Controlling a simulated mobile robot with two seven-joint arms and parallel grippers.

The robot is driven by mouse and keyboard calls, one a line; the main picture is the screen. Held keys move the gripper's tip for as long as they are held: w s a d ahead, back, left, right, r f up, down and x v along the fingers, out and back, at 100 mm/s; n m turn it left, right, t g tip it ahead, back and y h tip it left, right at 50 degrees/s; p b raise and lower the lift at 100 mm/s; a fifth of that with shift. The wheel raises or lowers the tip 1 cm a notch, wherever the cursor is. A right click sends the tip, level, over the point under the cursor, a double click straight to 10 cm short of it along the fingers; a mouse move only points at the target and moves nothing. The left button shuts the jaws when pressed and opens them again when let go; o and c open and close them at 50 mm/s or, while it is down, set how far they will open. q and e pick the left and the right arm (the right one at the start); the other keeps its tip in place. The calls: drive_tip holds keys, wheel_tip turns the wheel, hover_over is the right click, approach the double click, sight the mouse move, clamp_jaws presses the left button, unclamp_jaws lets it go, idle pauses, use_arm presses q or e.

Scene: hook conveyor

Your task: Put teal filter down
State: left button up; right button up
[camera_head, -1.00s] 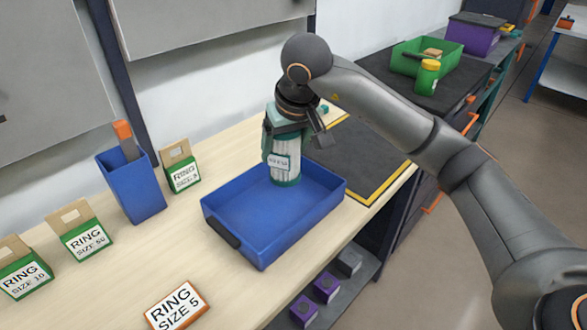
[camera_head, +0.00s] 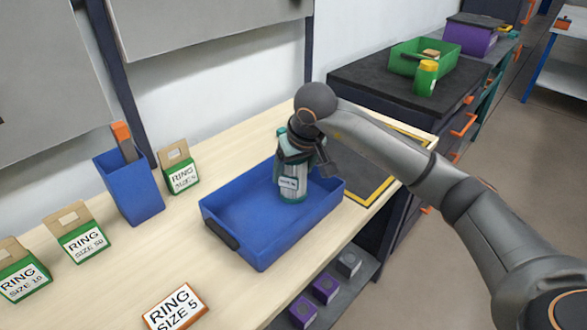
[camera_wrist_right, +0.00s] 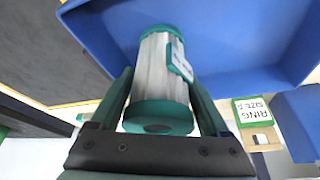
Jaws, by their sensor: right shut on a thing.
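The teal filter (camera_head: 291,184) is a pale ribbed cylinder with teal ends and a white label. My right gripper (camera_head: 293,150) is shut on it from above and holds it upright at the blue tray (camera_head: 245,258), towards the tray's back right. In the right wrist view the filter (camera_wrist_right: 154,80) sits between the two teal fingers of the right gripper (camera_wrist_right: 162,95), with the blue tray (camera_wrist_right: 245,40) beyond it. I cannot tell whether the filter's lower end touches the tray floor. My left gripper is not in view.
A blue bin (camera_head: 132,190) and several green RING boxes (camera_head: 82,240) stand left of the tray. A RING SIZE 5 sign (camera_head: 175,308) lies in front. A dark mat with a yellow edge (camera_head: 365,170) is right of the tray. The tray's front left is empty.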

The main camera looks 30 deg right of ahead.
drive_tip(key=o, duration=1.5)
drive_tip(key=shift+c, duration=0.2)
drive_tip(key=shift+r, duration=0.2)
drive_tip(key=v, duration=1.1)
drive_tip(key=shift+s+r+p, duration=0.15)
drive_tip(key=shift+r+p, duration=0.2)
